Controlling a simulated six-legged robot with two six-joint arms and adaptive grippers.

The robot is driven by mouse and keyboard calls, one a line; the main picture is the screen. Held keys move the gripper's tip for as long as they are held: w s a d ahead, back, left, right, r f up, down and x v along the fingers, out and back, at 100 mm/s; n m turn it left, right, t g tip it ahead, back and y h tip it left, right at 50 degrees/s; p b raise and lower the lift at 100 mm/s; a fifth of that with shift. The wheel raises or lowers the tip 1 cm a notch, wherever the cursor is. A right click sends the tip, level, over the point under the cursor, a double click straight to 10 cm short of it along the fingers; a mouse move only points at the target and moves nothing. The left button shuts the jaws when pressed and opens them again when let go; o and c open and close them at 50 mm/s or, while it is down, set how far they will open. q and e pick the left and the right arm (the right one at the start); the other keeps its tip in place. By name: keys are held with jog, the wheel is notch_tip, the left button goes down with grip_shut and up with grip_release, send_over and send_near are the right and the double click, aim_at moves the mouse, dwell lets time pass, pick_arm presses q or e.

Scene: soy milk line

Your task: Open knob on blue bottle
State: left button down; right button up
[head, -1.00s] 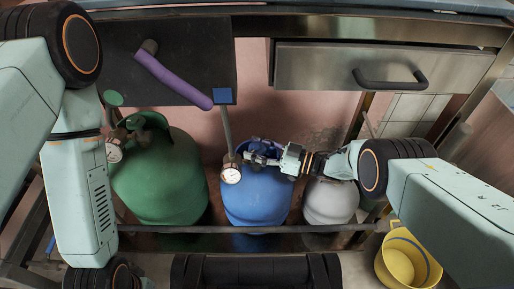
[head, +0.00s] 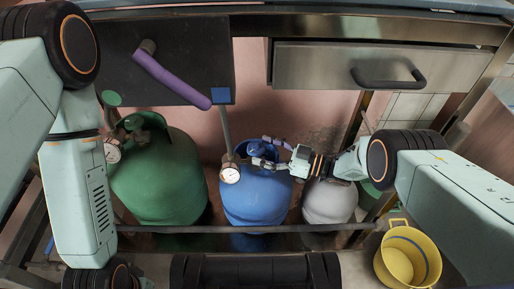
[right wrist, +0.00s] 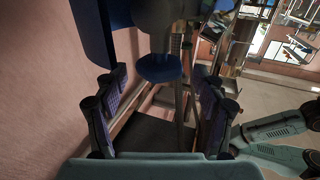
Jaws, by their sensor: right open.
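The blue bottle (head: 256,200) stands on the floor under the counter, in the middle of the head view. Its blue knob (head: 257,149) is on top, inside the collar. My right gripper (head: 264,153) comes in from the right at the bottle's top, its fingers spread apart beside the knob. In the right wrist view, a round blue part (right wrist: 160,68), which looks like the knob, lies between and beyond the two open fingers. Nothing is held. I cannot tell whether a finger touches the knob. My left arm shows at the left, but its gripper is out of view.
A round gauge (head: 230,173) with a pipe sits at the blue bottle's left side. A green bottle (head: 160,180) stands left and a white bottle (head: 330,203) right. A metal rail (head: 180,229) crosses in front. A yellow bucket (head: 397,268) is at lower right.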

jog(key=v, duration=0.9)
jog(key=shift+r, duration=0.1)
